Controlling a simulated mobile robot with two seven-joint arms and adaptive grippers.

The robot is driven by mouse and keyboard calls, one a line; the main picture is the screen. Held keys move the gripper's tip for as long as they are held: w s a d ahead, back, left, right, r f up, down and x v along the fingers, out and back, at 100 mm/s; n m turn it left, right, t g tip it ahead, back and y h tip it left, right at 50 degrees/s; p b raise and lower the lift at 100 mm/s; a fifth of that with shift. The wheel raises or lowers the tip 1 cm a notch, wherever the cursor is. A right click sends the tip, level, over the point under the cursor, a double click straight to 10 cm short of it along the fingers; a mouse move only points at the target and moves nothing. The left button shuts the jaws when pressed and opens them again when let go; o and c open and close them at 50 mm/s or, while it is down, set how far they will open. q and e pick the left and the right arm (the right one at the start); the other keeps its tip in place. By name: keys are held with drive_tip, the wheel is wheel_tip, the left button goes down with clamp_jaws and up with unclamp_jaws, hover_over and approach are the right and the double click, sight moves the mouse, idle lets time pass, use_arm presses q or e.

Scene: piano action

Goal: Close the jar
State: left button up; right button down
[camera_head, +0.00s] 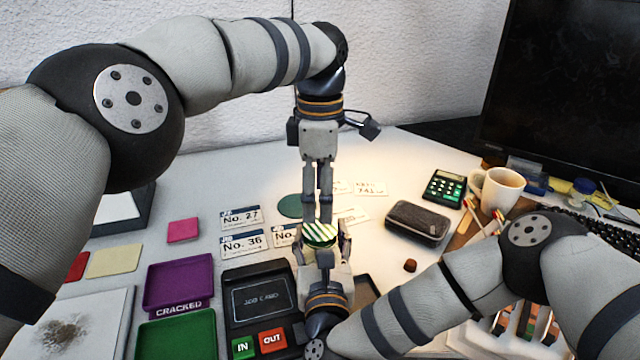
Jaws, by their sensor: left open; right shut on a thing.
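A round green-and-white striped thing (320,235), which looks like the jar's lid or top, sits near the middle of the table area. My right gripper (325,250) comes from the front and is shut on the thing under or at this striped top; the gripper hides most of the jar's body. My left gripper (324,217) points straight down from above, open, with its fingertips at the far edge of the striped top. I cannot tell whether the fingertips touch it, or whether the lid is seated.
A dark green disc (291,206) and several white number cards (240,243) lie behind and left. A job-card device (258,300) and purple tray (178,287) stand left. A dark case (417,222), calculator (444,187) and mug (497,190) stand right.

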sight(320, 229)
use_arm(q)
wheel_tip(320, 229, down, 7)
drive_tip(key=shift+r, duration=0.2)
use_arm(e)
drive_tip(key=shift+f, duration=0.1)
use_arm(q)
drive_tip(key=c, duration=1.2)
drive_tip(key=o, duration=1.3)
drive_tip(key=shift+r, duration=2.3)
drive_tip(key=shift+c, duration=0.5)
